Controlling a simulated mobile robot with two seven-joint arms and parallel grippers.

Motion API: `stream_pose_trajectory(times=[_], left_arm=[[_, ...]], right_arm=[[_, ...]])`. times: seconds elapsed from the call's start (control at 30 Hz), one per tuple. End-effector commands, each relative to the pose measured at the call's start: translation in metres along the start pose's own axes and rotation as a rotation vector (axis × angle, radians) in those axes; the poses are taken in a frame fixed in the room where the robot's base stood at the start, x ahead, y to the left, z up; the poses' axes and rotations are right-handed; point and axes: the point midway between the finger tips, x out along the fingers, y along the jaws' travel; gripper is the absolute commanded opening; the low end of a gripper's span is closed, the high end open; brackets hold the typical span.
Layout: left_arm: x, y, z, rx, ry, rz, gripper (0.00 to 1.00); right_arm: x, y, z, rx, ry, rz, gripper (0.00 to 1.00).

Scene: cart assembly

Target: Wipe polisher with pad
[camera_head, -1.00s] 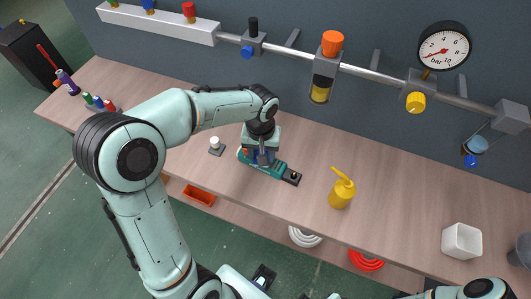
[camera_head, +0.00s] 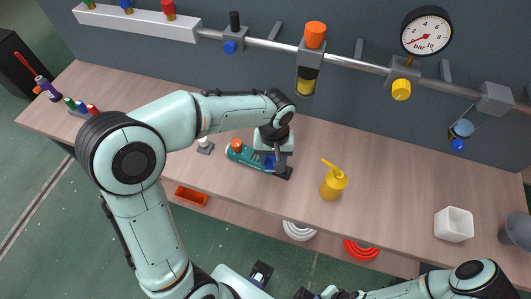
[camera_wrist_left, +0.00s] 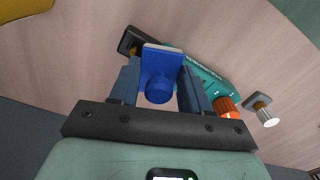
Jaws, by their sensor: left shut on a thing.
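The polisher (camera_head: 246,156) is a teal tool lying on the bench, with an orange knob (camera_head: 237,146) at its left end and a black right end (camera_head: 285,173). It also shows in the left wrist view (camera_wrist_left: 208,82), behind the pad. My left gripper (camera_head: 277,159) is over its right part, near the black end. The gripper is shut on the knob of a blue pad (camera_wrist_left: 161,62), which is at the polisher's upper side. Whether the pad touches the polisher is hard to tell.
A yellow bottle (camera_head: 333,183) stands just right of the polisher. A small grey block with a white knob (camera_head: 205,145) is to its left. A white cup (camera_head: 454,224) is farther right. A pipe with valves and a gauge (camera_head: 427,31) runs behind the bench.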

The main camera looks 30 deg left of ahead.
Motion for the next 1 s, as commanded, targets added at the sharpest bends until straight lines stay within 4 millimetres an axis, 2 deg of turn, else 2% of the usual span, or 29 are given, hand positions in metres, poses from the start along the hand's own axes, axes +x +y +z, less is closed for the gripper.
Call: stream_pose_trajectory(times=[0.13,0.5,1.0], left_arm=[[-0.001,0.006,0.002,-0.001,0.001,0.000,0.23],[-0.004,0.006,0.001,-0.001,0.003,0.000,0.23],[-0.053,0.006,0.000,-0.001,0.006,0.001,0.23]], right_arm=[[0.000,0.000,0.000,0.000,0.000,0.000,0.00],[-0.002,-0.001,-0.001,0.000,0.001,0.000,0.00],[-0.037,-0.018,-0.013,-0.008,0.022,-0.008,0.00]])
